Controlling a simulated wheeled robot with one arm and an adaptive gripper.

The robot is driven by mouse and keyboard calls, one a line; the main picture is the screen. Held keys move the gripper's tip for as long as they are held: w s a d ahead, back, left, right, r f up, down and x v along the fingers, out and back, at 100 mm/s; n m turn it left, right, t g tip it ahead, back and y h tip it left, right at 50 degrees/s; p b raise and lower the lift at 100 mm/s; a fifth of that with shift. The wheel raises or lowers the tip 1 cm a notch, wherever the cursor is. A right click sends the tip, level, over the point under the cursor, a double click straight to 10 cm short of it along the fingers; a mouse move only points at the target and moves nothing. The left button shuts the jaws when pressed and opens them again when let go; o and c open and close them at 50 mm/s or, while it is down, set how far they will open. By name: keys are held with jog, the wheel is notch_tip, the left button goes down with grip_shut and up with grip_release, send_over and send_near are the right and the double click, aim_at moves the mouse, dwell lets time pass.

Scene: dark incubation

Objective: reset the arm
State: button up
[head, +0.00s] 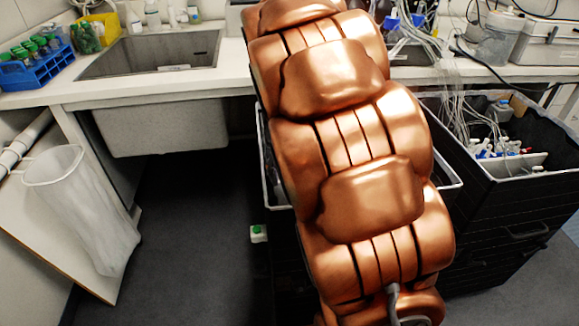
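My copper-coloured arm rises through the middle of the head view, from the bottom edge to the top edge. It covers part of the counter and the black units behind it. My gripper is not in the picture, so its state does not show.
A white counter (235,78) with a sunken sink (150,57) runs along the back. A blue tube rack (35,70) stands at left. Black drawers (510,235) stand right. The dark floor (190,240) left of my arm is mostly clear.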

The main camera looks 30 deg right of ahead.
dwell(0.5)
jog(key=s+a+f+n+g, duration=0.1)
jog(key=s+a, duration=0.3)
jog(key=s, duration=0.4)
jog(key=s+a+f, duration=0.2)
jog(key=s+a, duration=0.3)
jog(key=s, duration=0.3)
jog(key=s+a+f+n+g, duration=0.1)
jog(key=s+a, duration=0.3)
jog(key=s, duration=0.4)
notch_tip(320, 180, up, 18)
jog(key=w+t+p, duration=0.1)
jog(key=p, duration=1.5)
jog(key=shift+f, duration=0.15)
